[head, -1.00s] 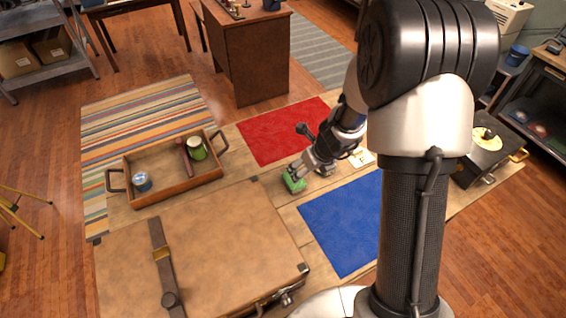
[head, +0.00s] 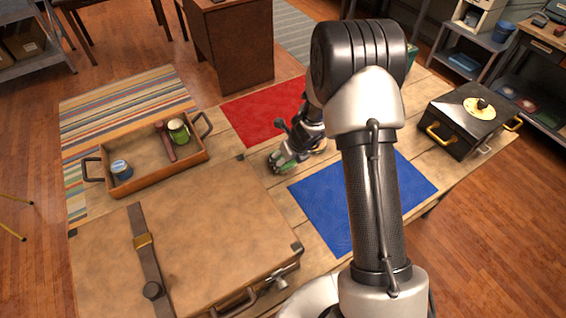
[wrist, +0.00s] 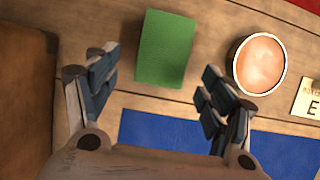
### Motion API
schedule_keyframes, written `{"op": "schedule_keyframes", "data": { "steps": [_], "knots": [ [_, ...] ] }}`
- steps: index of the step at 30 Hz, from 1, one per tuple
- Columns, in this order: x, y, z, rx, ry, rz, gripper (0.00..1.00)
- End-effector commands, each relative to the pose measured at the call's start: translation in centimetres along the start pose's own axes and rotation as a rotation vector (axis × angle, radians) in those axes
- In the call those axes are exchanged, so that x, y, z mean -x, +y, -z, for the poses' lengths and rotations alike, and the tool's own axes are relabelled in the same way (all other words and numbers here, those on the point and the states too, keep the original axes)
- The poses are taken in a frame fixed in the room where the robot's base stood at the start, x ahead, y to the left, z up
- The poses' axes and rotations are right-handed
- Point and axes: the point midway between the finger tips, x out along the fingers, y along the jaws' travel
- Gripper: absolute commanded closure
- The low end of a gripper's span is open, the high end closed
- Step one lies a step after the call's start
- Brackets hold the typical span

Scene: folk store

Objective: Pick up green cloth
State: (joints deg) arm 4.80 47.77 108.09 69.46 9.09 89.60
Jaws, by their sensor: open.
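The green cloth (wrist: 165,48) is a flat folded rectangle on the wooden table. In the wrist view it lies ahead of my gripper (wrist: 160,63), its lower part between the spread fingers, with gaps on both sides. In the head view only a bit of the green cloth (head: 290,167) shows by my fingertips (head: 280,162); the rest is hidden by the gripper. My gripper is open and empty, over the table between the tan suitcase (head: 190,235) and the blue mat (head: 325,205).
A round cup (wrist: 259,65) with orange-brown contents stands right of the cloth, close to my right finger. A card with an E (wrist: 308,98) lies beyond it. A red mat (head: 262,110), a wooden tray (head: 190,162) and a black case (head: 465,120) are also on the table.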

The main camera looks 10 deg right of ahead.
Motion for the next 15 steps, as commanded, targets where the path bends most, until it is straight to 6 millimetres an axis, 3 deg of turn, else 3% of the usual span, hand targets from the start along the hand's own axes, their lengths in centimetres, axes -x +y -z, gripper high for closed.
{"op": "schedule_keyframes", "data": {
  "steps": [1, 6, 15],
  "knots": [
    [-1.3, -0.1, 0.2, 0.0, 0.002, -0.001, 0.25],
    [-3.2, -0.1, 0.1, 0.0, 0.001, 0.0, 0.25],
    [-3.4, -0.2, -0.1, 0.0, 0.0, 0.0, 0.26]
  ]
}}
